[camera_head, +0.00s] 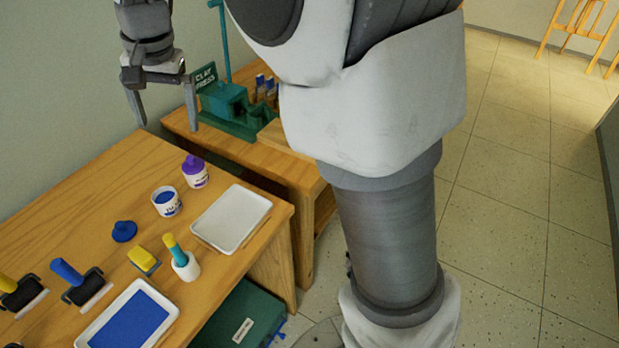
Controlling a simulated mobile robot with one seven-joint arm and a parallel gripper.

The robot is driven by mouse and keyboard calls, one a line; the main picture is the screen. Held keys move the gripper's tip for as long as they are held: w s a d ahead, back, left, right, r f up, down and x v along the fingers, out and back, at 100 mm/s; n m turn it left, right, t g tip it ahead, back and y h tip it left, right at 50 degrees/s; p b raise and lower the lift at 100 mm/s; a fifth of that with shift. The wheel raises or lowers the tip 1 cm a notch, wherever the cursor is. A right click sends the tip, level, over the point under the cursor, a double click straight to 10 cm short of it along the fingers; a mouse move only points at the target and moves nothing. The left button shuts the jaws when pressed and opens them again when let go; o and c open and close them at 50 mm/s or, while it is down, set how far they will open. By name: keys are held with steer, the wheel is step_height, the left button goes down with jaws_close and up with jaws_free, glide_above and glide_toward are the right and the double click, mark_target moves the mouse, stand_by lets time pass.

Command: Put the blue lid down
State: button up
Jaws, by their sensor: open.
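The blue lid (124,231) lies on the wooden table (80,195), left of an open jar with blue contents (166,201). It looks flat on the table and apart from the jar, with its knob upward. My gripper (163,112) is at the upper left, raised above the far end of the table. Its two fingers are spread apart with nothing between them. It is well away from the lid.
Around the lid stand a purple-lidded jar (195,171), a white tray (231,219), a yellow block (143,260), a cup with a tool (185,265), rollers (81,283) and a blue ink tray (128,318). A green clay press (238,110) stands behind. The table's left rear is clear.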

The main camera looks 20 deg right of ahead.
steer(key=s+d+r+n+t, duration=0.2)
steer(key=s+d+r, duration=0.2)
steer(key=s+d, duration=0.65)
steer(key=s+d+f+n+t, duration=0.1)
steer(key=s+d+f, duration=0.1)
steer(key=s+d, duration=0.2)
steer(key=s+d+f+n+h, duration=0.1)
steer(key=s+d+f, duration=0.1)
steer(key=s, duration=0.7)
steer(key=shift+d+f+t, duration=0.35)
steer(key=shift+d+t, duration=0.05)
steer(key=shift+d, duration=0.45)
step_height(320, 180, up, 6)
steer(key=p, duration=0.6)
steer(key=shift+w+a, duration=0.1)
steer(key=shift+a, duration=0.1)
